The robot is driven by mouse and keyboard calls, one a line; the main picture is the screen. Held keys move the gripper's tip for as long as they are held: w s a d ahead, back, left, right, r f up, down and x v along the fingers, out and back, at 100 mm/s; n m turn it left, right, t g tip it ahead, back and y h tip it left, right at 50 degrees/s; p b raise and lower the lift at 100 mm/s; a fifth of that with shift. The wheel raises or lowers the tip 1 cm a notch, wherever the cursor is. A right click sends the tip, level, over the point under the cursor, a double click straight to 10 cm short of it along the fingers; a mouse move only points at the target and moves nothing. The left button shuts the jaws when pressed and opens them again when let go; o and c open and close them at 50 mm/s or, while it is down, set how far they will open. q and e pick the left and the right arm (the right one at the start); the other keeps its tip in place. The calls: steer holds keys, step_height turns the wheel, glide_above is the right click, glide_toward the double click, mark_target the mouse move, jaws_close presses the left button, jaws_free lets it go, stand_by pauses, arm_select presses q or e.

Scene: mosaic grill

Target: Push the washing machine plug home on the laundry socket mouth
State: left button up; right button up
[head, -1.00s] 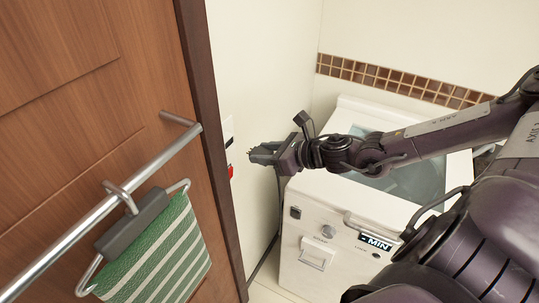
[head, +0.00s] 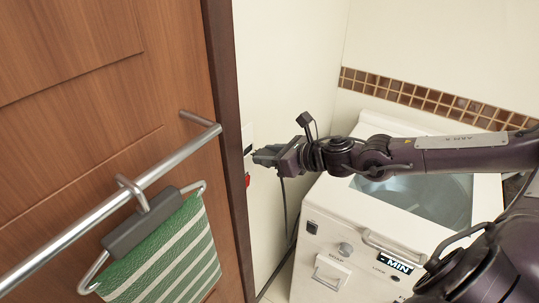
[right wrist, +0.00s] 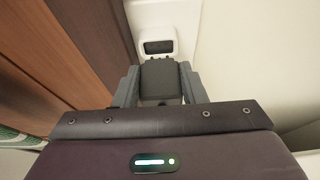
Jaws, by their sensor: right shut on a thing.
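My right gripper (head: 266,155) is shut on the dark washing machine plug and holds it level by the wall. In the right wrist view the plug (right wrist: 160,77) sits between the two grey fingers, its body facing the wall. The white laundry socket (right wrist: 157,32) is straight beyond it, with its dark mouth (right wrist: 158,47) showing just above the plug. In the head view the socket (head: 247,138) is partly hidden behind the gripper. My left gripper is not in view.
The white washing machine (head: 340,232) stands below my right arm. A dark cord (head: 286,212) hangs by the wall. A red item (head: 247,180) is under the socket. The wooden door (head: 75,120), with a metal rail (head: 100,215) and striped green towel (head: 170,255), is close on the left.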

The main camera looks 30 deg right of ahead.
mark_target(259, 152)
stand_by(0.4)
stand_by(0.5)
steer(key=shift+b, duration=0.8)
steer(key=shift+w, duration=0.15)
stand_by(0.6)
steer(key=shift+w+a+b, duration=0.2)
steer(key=shift+w+b, duration=0.1)
steer(key=shift+b, duration=0.1)
steer(key=shift+w+a+b, duration=0.2)
steer(key=shift+w+b, duration=0.3)
steer(key=shift+w+a+b, duration=0.2)
steer(key=shift+w+b, duration=0.25)
steer(key=o, duration=1.1)
steer(key=shift+s, duration=0.1)
